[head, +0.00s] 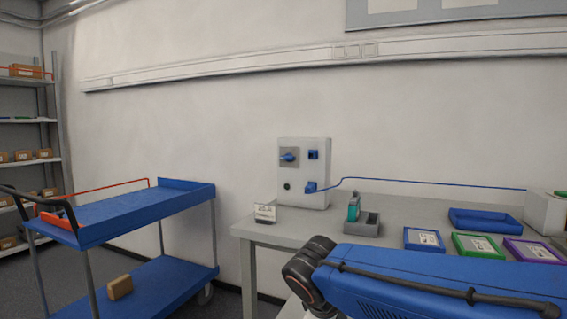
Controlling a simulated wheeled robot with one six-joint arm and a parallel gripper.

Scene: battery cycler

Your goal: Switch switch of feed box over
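The feed box is a light grey upright box (317,160) on the far left part of the table, against the wall. Its blue switch (288,157) sits on a grey plate at the upper left of its front. The handle looks roughly sideways, but it is too small to tell its exact position. A blue socket (313,155) is at the upper right, and a blue plug (311,187) with a blue cable is at the lower right. A dark round spot is at the lower left. My blue arm crosses the lower right; my gripper is not in view.
The grey table (390,207) holds a small sign (265,213), a grey holder (362,226) with a teal item, a blue tray (485,220) and several coloured framed cards. A blue cart (140,208) stands left, with a small brown box (120,287) on its lower shelf.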

